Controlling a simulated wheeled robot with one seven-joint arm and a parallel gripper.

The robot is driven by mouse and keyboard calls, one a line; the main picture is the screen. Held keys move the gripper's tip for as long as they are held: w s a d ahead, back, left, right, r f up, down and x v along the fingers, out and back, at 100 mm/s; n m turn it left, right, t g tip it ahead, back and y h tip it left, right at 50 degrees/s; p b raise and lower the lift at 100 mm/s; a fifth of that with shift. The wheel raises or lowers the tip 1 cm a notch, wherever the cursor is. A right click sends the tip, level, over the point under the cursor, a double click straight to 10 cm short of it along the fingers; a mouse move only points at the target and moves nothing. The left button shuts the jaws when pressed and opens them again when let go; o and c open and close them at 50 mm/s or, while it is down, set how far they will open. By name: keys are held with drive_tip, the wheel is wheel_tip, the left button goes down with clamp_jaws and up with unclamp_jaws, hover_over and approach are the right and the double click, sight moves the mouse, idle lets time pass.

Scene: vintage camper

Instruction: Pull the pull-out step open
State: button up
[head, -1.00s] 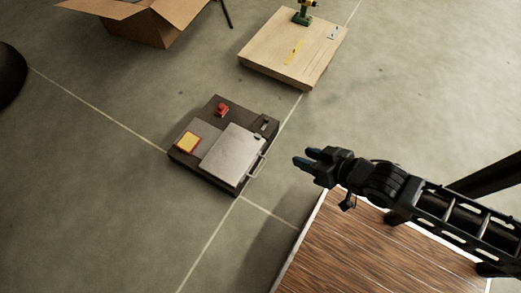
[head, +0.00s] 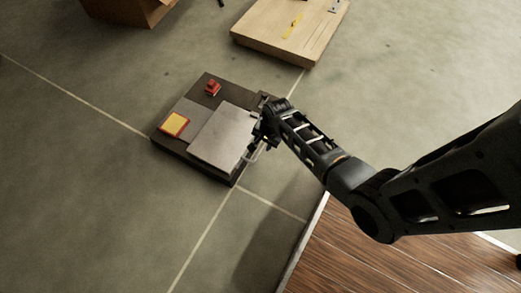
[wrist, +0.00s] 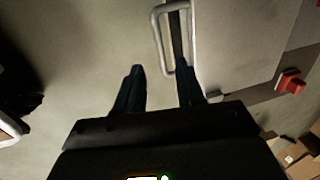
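The pull-out step appears to be the light grey panel (head: 222,137) on a dark, low unit (head: 170,151) on the floor. Its metal bar handle (head: 251,154) is on the panel's right edge. The panel also shows in the wrist view (wrist: 235,40), with the handle (wrist: 158,35) along its left edge. My gripper (head: 259,141) is over the handle side, partly covering the handle in the head view. In the wrist view my gripper (wrist: 160,68) is open and empty. The handle lies ahead of the gap between the fingers; I see no contact.
A red part (head: 212,88) and a yellow pad with a red border (head: 174,124) sit on the unit. A pale wooden board (head: 275,32) and a cardboard box (head: 130,8) are behind. A wood-topped surface (head: 345,245) is at lower right. Floor at left is clear.

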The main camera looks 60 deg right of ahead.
sight(260, 151)
drive_tip(key=f+b, duration=0.2)
drive_tip(key=f, duration=0.1)
drive_tip(key=w+f+b, duration=0.1)
drive_tip(key=f+b, duration=0.1)
drive_tip(key=f, duration=0.2)
drive_tip(key=shift+w, duration=0.15)
drive_tip(key=shift+c, duration=0.4)
clamp_jaws()
